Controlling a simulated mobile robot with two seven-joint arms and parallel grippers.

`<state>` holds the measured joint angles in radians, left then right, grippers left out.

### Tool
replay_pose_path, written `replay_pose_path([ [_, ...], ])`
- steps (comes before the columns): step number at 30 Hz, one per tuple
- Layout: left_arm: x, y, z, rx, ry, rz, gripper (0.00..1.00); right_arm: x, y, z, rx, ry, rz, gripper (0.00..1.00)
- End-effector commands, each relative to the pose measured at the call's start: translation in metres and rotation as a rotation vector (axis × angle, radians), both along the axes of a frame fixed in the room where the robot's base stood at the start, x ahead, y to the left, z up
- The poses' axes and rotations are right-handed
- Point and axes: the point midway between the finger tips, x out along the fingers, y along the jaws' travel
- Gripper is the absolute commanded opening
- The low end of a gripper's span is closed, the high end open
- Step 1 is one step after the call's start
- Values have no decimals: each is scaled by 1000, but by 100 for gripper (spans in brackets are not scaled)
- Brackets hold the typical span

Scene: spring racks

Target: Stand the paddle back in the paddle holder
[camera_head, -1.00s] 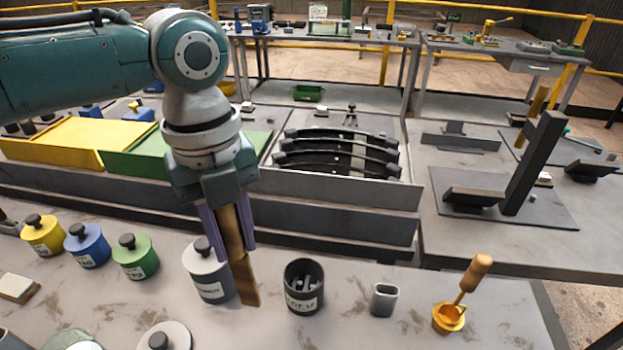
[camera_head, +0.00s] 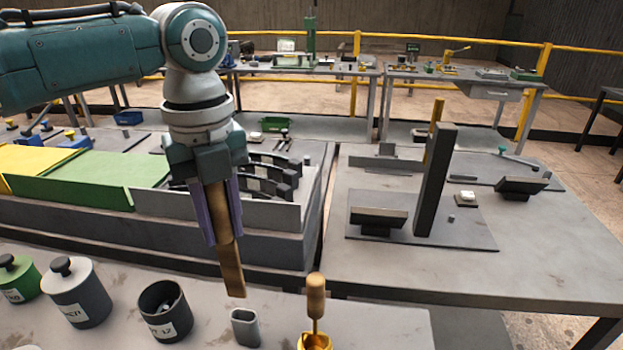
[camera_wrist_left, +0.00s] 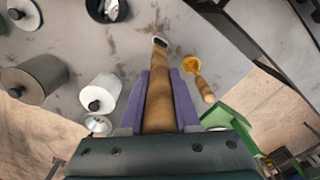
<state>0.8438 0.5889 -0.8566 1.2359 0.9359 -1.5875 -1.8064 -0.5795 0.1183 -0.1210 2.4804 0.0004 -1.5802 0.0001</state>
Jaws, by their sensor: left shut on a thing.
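My left gripper (camera_head: 222,232) is shut on the wooden paddle (camera_head: 232,272), with a purple finger on each side of it. The paddle hangs down, tilted slightly, its lower end free in the head view. A small grey oval cup (camera_head: 245,328), which looks like the paddle holder, stands on the front bench just below the paddle's tip. In the left wrist view the paddle (camera_wrist_left: 158,95) points toward that cup (camera_wrist_left: 160,40), whose opening is dark. The paddle's tip appears outside and above the cup; the exact gap is unclear. My right gripper is not in view.
Left of the cup stand a dark open pot (camera_head: 165,310), a grey lidded canister (camera_head: 78,295) and a green one (camera_head: 17,280). Right of it is a yellow cup (camera_head: 314,342) with an upright wooden-handled tool. A grey rack wall (camera_head: 220,215) stands behind.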

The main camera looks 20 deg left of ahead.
Motion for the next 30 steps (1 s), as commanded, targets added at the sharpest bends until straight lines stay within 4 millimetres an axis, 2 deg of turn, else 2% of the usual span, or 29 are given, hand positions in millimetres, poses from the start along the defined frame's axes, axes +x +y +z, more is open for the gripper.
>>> replay_pose_path([
  [7,0,-1,2,0,1,-1,0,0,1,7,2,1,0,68],
  [21,0,0,-41,1,1,-2,0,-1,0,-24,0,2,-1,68],
  [30,0,-1,-44,0,0,-2,0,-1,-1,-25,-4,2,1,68],
])
